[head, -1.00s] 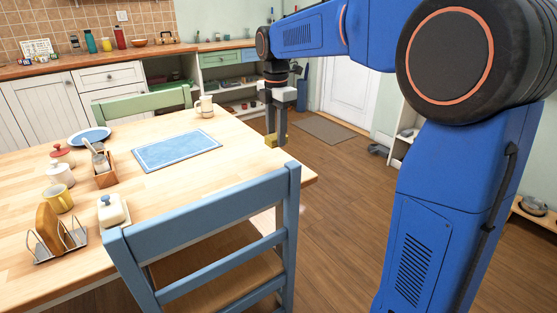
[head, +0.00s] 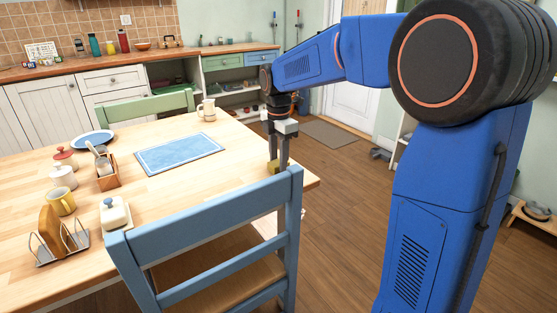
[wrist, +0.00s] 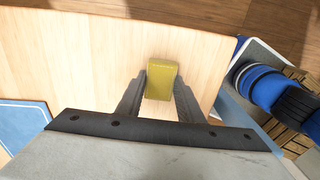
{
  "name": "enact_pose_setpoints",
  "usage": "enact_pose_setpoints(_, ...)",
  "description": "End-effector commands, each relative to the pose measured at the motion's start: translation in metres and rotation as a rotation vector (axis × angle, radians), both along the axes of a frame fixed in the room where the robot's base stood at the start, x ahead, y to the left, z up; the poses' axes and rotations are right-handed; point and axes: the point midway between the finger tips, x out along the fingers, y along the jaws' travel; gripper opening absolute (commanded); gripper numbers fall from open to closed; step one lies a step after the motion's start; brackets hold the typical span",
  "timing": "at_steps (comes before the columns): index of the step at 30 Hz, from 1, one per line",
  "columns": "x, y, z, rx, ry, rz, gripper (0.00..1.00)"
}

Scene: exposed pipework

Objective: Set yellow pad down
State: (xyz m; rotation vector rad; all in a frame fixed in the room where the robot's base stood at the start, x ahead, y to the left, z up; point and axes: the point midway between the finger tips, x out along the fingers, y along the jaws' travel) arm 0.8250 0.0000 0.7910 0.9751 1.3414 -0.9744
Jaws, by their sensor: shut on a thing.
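The yellow pad (wrist: 161,79) is a small yellow block between the fingertips of my gripper (wrist: 160,97) in the wrist view. My gripper is shut on it. In the head view the pad (head: 273,167) shows at the lower end of my gripper (head: 278,162), over the right part of the wooden table (head: 235,168), behind the blue chair. The chair back hides part of the fingers and what lies below them. I cannot tell whether the pad touches the tabletop.
A blue chair (head: 205,211) stands at the table's near side, close to my gripper. A blue placemat (head: 179,153) lies left of my gripper, with a cream mug (head: 208,110) behind it. The tabletop between placemat and right edge is clear.

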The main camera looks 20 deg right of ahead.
Motion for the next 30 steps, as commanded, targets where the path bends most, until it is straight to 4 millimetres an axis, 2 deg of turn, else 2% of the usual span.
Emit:
enact_pose_setpoints(2,0.0,0.0,-0.002,0.0,0.001,0.0,0.13)
enact_pose_setpoints(3,0.0,0.0,-0.002,0.0,0.001,0.0,0.38)
enact_pose_setpoints(5,0.0,0.0,-0.002,0.0,0.0,0.0,0.52)
enact_pose_setpoints(17,0.0,0.0,0.003,0.0,0.0,0.0,0.52)
enact_pose_setpoints(23,0.0,0.0,0.031,0.001,-0.002,0.0,0.52)
enact_pose_setpoints(30,0.0,0.0,0.079,0.0,-0.003,0.0,0.52)
